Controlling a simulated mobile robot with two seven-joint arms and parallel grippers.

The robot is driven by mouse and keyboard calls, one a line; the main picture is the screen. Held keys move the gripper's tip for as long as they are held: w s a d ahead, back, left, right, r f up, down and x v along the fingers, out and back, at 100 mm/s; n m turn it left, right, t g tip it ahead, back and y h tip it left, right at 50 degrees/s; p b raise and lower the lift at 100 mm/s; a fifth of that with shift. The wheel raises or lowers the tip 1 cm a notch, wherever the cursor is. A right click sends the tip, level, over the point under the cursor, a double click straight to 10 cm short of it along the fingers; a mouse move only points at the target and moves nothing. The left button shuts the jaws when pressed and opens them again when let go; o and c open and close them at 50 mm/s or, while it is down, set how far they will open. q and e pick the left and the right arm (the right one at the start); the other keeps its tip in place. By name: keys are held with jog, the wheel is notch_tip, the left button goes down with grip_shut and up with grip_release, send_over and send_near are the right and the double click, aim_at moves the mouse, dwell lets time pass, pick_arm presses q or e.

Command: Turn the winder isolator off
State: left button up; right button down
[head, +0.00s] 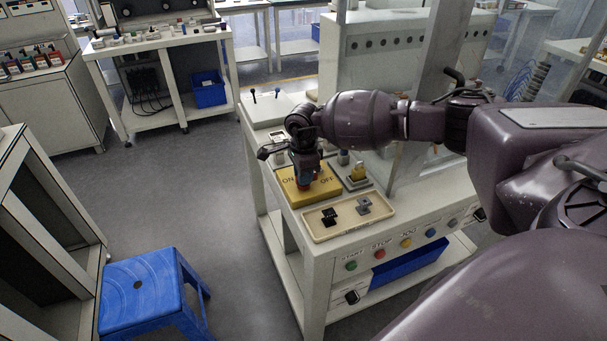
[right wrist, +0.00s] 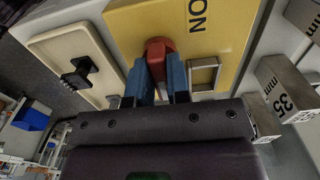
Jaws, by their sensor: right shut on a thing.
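The winder isolator is a yellow box (head: 287,195) marked ON at left and OFF at right in the head view, on top of a white bench. In the right wrist view its yellow face (right wrist: 225,22) carries a red knob (right wrist: 158,48) and a square metal frame (right wrist: 204,74). My right gripper (head: 304,183) is over the box from above. In the right wrist view its blue fingers (right wrist: 159,72) are shut on the red knob. The knob's lower part is hidden between the fingers, and I cannot tell which label it points to. My left gripper is not in view.
A beige tray (head: 346,228) with a black connector (head: 329,217) and a grey connector (head: 364,205) lies just in front of the box. Coloured buttons (head: 379,254) line the bench front. A metal block marked 35 (right wrist: 285,92) stands beside it. A blue stool (head: 150,290) stands left.

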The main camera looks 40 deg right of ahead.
jog(key=c, duration=1.1)
grip_release()
notch_tip(320, 180, up, 11)
jog(key=shift+f+p, duration=0.1)
jog(key=shift+p, duration=0.3)
